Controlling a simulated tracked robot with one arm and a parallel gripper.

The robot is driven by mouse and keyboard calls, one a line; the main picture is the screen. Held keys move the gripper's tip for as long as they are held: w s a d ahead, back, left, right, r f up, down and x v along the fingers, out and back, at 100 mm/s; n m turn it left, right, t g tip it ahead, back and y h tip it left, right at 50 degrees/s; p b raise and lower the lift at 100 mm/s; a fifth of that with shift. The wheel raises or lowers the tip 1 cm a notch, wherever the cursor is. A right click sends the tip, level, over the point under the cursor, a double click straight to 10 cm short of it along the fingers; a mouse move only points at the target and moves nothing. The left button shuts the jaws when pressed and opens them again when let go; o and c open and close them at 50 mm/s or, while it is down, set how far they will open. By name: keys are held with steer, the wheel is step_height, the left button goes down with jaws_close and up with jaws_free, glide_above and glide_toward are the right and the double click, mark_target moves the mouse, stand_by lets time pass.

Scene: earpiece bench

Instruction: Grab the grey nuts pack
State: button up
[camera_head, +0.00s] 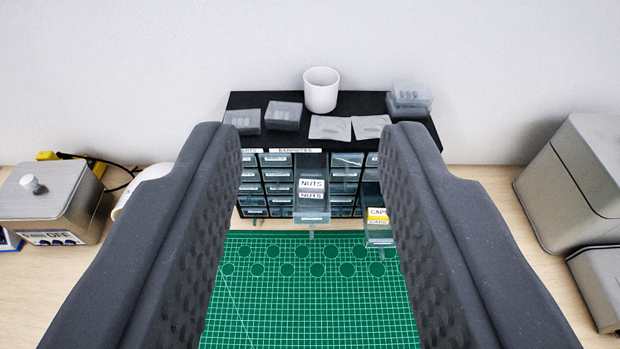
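A grey pack with a white NUTS label (312,186) shows near the middle of the view, at a pulled-out drawer (312,218) of the small-parts cabinet. A second NUTS label shows just below the first; I cannot tell whether it is on the pack or is a reflection. My gripper (308,140) is open, with its two dark ridged fingers wide apart on either side of the view. The pack appears between the fingers, beyond them and touching neither. Nothing is held.
A CAPS drawer (379,238) sticks out at lower right. The black cabinet top (360,104) bears a white cup (321,90), grey boxes (284,115) and flat packets (330,128). A green mat (310,310) lies clear in front. Metal boxes stand at left (52,200) and right (580,180).

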steer(key=shift+o, duration=0.8)
steer(key=m+g+p, duration=1.5)
steer(key=m+p, duration=0.4)
steer(key=p, duration=0.4)
glide_above(313, 182)
step_height(313, 182, down, 18)
steer(key=shift+f+p, duration=0.7)
steer(key=shift+f, duration=2.05)
